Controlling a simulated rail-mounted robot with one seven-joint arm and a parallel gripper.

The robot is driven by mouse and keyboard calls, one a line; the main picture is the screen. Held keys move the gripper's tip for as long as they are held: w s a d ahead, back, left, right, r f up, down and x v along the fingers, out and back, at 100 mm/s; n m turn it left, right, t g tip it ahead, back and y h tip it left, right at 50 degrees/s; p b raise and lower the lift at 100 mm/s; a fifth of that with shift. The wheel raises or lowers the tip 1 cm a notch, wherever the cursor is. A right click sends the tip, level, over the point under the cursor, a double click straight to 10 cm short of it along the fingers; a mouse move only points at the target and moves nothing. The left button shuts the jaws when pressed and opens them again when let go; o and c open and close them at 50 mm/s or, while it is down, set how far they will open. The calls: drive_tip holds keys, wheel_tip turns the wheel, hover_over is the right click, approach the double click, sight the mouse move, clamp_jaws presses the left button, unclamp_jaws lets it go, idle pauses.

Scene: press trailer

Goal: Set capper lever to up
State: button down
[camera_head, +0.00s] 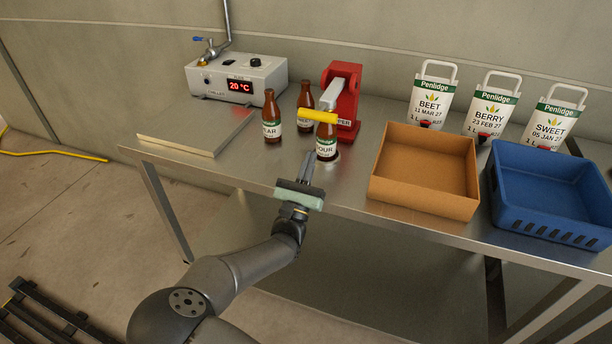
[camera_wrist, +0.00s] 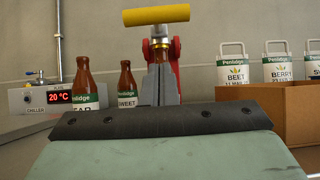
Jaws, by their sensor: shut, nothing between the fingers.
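The capper (camera_head: 345,100) is a red press with a grey arm, standing on the steel table. Its lever ends in a yellow bar handle (camera_head: 318,116), which lies low in front of the press in the head view. In the wrist view the yellow handle (camera_wrist: 156,15) is at the top centre, above my fingers. A brown bottle (camera_head: 326,141) stands upright at the capper, just under the handle. My gripper (camera_head: 306,160) is shut and empty at the table's front edge, in front of that bottle and below the handle. My fingers (camera_wrist: 158,88) partly hide the bottle in the wrist view.
Two more brown bottles (camera_head: 271,118) (camera_head: 305,108) stand left of the capper. A chiller (camera_head: 220,80) and a flat board (camera_head: 190,130) are further left. A cardboard box (camera_head: 395,195), a blue crate (camera_head: 540,232) and several white pouches (camera_head: 431,98) are on the right.

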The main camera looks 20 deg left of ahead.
drive_tip(key=w+r+p, duration=0.1)
drive_tip(key=w+r, duration=0.2)
drive_tip(key=r, duration=0.3)
drive_tip(key=shift+w, duration=0.2)
drive_tip(key=shift+d, duration=0.1)
